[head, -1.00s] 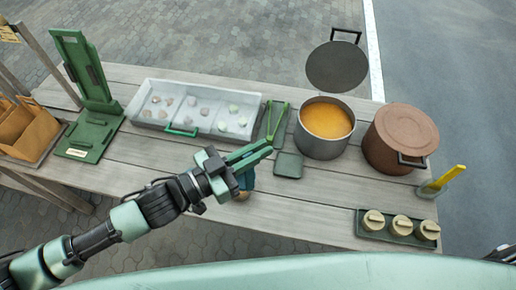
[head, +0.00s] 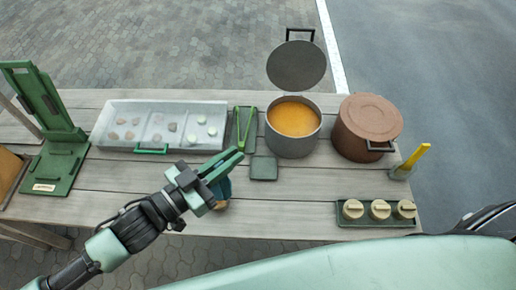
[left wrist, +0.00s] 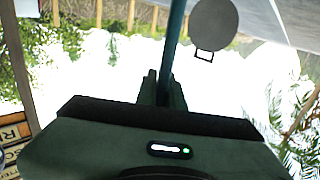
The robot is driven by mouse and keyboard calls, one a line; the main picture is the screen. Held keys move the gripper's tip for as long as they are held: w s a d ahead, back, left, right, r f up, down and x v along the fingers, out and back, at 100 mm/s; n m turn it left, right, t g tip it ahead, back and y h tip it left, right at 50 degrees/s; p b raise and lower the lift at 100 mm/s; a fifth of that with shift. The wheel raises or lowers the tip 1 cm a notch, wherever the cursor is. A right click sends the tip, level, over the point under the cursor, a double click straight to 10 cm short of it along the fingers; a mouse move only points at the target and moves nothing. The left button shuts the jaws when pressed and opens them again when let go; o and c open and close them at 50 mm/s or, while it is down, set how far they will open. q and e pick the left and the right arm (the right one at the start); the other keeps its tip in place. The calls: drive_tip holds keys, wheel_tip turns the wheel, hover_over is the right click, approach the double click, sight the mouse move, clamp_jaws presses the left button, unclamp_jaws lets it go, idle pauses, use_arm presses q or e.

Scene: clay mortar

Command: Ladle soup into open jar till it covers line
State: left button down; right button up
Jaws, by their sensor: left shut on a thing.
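The grey pot (head: 292,146) of orange soup (head: 293,119) stands open near the back of the table. My left gripper (head: 235,158) is in front of and left of the pot, above the table. It is shut on a thin teal rod, which rises between the fingers in the left wrist view (left wrist: 174,45); whether it is a ladle handle I cannot tell. A teal piece with a brown end (head: 221,190) shows just below the gripper, partly hidden. Several beige-lidded jars (head: 379,210) stand in a green tray at front right. I see no open jar. My right gripper is out of view.
A brown lidded pot (head: 367,125) stands right of the soup.

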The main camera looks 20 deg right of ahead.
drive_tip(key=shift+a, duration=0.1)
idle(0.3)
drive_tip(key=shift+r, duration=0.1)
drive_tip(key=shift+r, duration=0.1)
